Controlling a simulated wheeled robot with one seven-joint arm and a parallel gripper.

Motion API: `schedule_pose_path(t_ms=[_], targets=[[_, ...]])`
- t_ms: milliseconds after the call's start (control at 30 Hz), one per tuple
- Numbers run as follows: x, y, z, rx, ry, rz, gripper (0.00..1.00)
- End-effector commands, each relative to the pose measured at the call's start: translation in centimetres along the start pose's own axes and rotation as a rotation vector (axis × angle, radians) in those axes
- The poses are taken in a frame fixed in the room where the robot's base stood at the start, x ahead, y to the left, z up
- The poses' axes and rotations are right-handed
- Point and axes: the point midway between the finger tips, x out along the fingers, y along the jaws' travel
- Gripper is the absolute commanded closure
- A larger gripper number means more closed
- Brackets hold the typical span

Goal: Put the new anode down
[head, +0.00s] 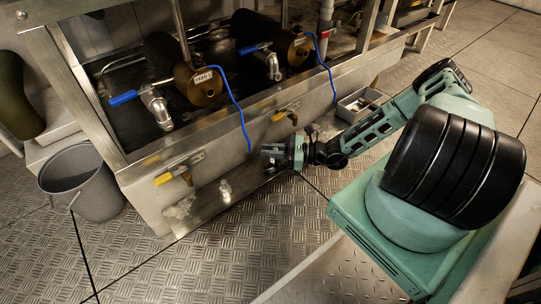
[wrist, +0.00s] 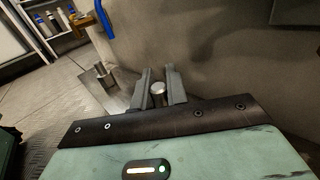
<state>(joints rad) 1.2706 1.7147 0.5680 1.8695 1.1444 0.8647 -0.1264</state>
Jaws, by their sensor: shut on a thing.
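My gripper (head: 274,154) is low in front of the steel frame, close to its lower panel. In the wrist view its two grey fingers (wrist: 160,88) are shut on a short silver-grey metal cylinder, the new anode (wrist: 158,92). Only the anode's round end and part of its side show between the fingers. In the head view I cannot make the anode out at the gripper. I cannot tell from these views whether it touches anything below.
A second metal cylinder (wrist: 105,76) stands on a flat plate left of the fingers. A pale fitting (head: 225,190) and yellow-handled valves (head: 179,173) are at the panel. A grey bucket (head: 82,183) stands left; a small tray (head: 360,104) lies behind. Front floor is clear.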

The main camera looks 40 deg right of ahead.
Motion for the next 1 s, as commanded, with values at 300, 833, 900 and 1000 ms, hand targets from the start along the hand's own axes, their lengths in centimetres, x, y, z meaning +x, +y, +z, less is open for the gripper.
schedule_pose_path(t_ms=[300, 833, 900, 1000], targets=[[0.0, 0.0, -0.4, 0.0, 0.0, 0.0, 1.0], [0.0, 0.0, -0.5, -0.001, 0.0, 0.0, 0.63], [-0.2, -0.1, -0.1, -0.001, 0.0, -0.001, 0.63], [-1.6, -0.1, 0.0, -0.001, 0.002, -0.003, 0.63]])
